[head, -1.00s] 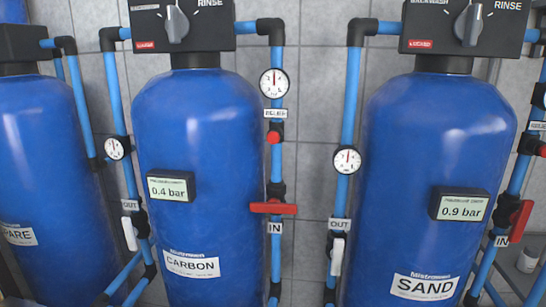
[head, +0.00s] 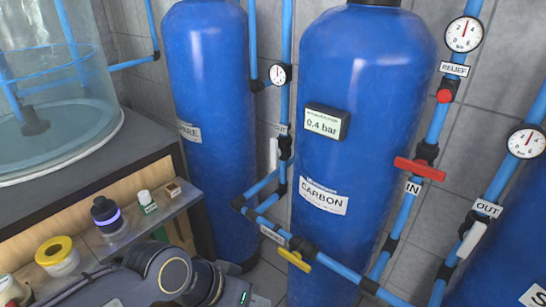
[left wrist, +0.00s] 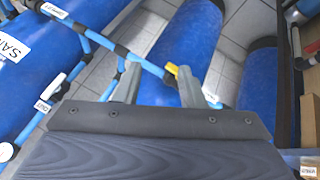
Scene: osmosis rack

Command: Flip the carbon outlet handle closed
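The carbon outlet handle (head: 274,153) is white and stands upright beside the vertical pipe under the OUT label, left of the blue carbon tank (head: 355,75) in the head view. It looks parallel to the pipe. My left arm shows low in the head view, below and left of the handle, with its fingertips out of that picture. In the left wrist view my left gripper (left wrist: 160,88) has its two fingers spread apart with nothing between them that it holds. I cannot pick out the carbon outlet handle there. My right gripper is not in view.
A yellow handle (head: 294,261) sits on the low blue pipe; it also shows beyond the fingers in the left wrist view (left wrist: 171,69). A red inlet handle (head: 420,169) is right of the carbon tank. A shelf (head: 95,238) with small containers is at left.

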